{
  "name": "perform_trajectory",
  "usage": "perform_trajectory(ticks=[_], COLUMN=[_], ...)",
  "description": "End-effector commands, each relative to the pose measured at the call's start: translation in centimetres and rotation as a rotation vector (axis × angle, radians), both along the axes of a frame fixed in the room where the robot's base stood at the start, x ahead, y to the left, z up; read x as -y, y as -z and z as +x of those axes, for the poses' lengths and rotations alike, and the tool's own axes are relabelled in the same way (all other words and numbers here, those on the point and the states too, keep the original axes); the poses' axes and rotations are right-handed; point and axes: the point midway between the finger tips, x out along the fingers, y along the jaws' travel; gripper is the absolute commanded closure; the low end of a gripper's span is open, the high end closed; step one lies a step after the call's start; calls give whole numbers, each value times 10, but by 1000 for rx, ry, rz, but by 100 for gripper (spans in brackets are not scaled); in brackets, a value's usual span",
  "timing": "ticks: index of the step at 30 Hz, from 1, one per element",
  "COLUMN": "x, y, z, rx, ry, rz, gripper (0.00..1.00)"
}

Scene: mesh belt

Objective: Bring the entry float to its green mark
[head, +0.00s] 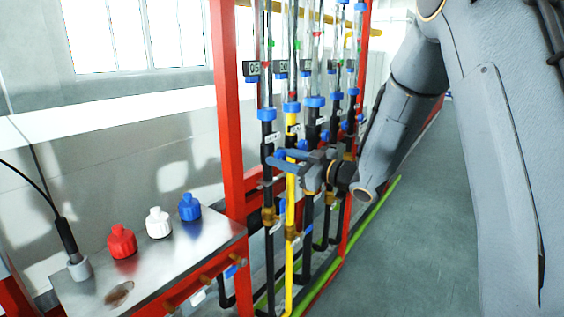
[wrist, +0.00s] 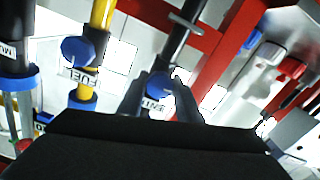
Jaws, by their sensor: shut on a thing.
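My gripper (head: 274,159) is at the leftmost black pipe of a rack of upright glass flow tubes. In the wrist view its fingers (wrist: 160,90) are closed around a blue knob (wrist: 158,84) on a black pipe (wrist: 180,35). A white label (wrist: 153,104) by the knob is partly hidden and its word is hard to read. In the head view the leftmost glass tube (head: 263,28) rises above this pipe. A small green mark (head: 271,43) shows beside it. I cannot make out the float inside the tube.
A yellow pipe (wrist: 103,14) with a FUEL label and its own blue knob (wrist: 77,51) stands close beside. A red post (head: 227,100) is left of the rack. Red, white and blue bottles (head: 123,241) stand on a metal bench (head: 160,275). The floor at right is clear.

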Motion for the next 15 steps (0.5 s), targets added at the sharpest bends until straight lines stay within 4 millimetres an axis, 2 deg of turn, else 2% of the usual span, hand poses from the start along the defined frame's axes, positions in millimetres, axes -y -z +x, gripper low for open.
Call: perform_trajectory(ticks=[8,9,12,15], x=[0,0,0,0], y=[0,0,0,0], z=[0,0,0,0], rx=[7,7,7,7], ry=[0,0,0,0], rz=[-6,-6,-6,-6], gripper=[91,65,50,50])
